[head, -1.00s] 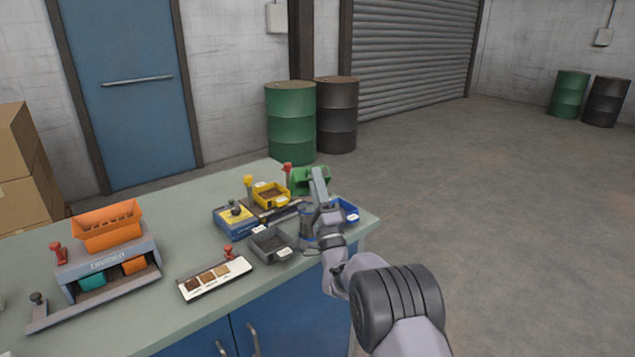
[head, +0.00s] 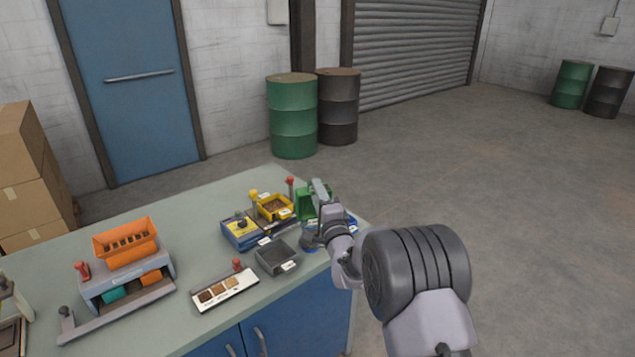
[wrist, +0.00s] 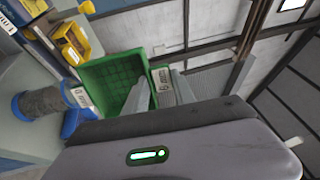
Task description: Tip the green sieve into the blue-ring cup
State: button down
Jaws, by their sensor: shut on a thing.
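The green sieve (head: 307,206) is a box-like tray held in my gripper (head: 319,188) above the right end of the bench. It is tipped steeply on its side. In the wrist view the sieve (wrist: 108,82) shows its open inside with a grid pattern, and I see no contents in it. My gripper (wrist: 160,92) is shut on the sieve's labelled edge. The grey cup with a blue ring (head: 309,240) stands on the bench below, partly behind my arm.
A yellow bin (head: 274,207) and a dark grey bin (head: 277,257) stand left of the cup. A blue bin (head: 352,223) is partly hidden behind my arm. A sample card (head: 225,288) and an orange hopper (head: 126,240) are further left.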

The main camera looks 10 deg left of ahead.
jog(key=s+d+m+h, duration=0.1)
jog(key=s+d+h, duration=0.2)
jog(key=d, duration=0.6)
jog(key=s+d+f+m+t+h, duration=0.1)
jog(key=s+d+m+h, duration=0.1)
jog(key=s+d, duration=0.6)
jog(key=s+d+m+t+h, duration=0.1)
jog(key=s+d+h, duration=0.3)
jog(key=d, duration=0.5)
jog(key=shift+s+d+f+m+b, duration=0.4)
jog(key=shift+s+m, duration=0.3)
jog(key=shift+s, duration=0.3)
